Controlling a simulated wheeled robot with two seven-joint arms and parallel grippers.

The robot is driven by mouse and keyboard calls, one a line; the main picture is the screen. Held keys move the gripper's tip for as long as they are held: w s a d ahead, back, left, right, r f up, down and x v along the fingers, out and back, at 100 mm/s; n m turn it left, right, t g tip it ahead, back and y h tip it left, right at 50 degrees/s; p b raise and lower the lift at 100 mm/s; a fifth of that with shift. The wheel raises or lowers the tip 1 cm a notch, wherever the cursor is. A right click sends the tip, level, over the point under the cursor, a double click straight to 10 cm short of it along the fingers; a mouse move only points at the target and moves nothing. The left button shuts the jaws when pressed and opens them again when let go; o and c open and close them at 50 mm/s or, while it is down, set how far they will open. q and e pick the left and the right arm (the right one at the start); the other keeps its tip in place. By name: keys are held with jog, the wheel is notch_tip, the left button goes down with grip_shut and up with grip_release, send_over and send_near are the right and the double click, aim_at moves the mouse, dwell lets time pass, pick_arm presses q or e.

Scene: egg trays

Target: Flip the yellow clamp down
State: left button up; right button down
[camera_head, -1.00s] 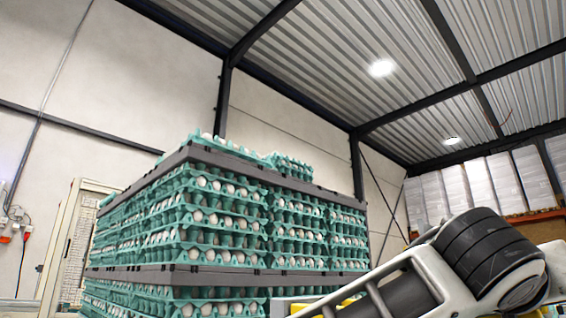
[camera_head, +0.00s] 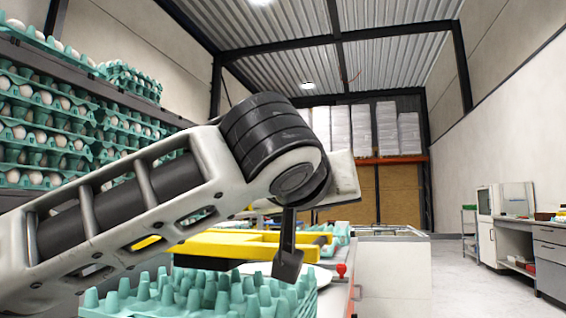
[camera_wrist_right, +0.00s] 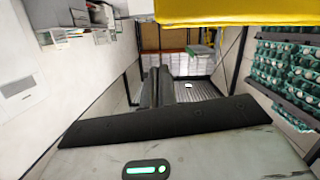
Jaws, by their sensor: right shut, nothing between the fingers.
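The yellow clamp (camera_head: 240,244) shows as long, roughly level yellow bars behind my arm in the head view. Part of it is hidden, and I cannot tell how far it is flipped. A broad yellow piece (camera_wrist_right: 235,10) also fills the top right of the upside-down right wrist view. My right gripper (camera_wrist_right: 161,72) has its two dark fingers together, with nothing between them. In the head view, the dark fingers (camera_head: 288,268) hang below the black-ringed joint, in front of the bars' right part; contact cannot be told.
An empty-looking green egg tray (camera_head: 200,295) lies close below the clamp. A red knob (camera_head: 341,270) stands beside it. Stacked egg trays (camera_head: 60,130) rise at the left. A desk (camera_head: 510,250) stands far right, with clear floor (camera_head: 455,285) before it.

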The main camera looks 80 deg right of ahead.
pick_arm(q)
jog(key=shift+w+a+f+g+y+p, duration=0.15)
jog(key=shift+f+g+y+p, duration=0.15)
jog(key=shift+f+p, duration=0.2)
pick_arm(e)
jog(key=s+v, duration=0.1)
jog(key=v, duration=0.5)
jog(key=shift+w+a+r, duration=0.15)
jog(key=shift+w+a, duration=0.15)
jog(key=shift+a, duration=0.05)
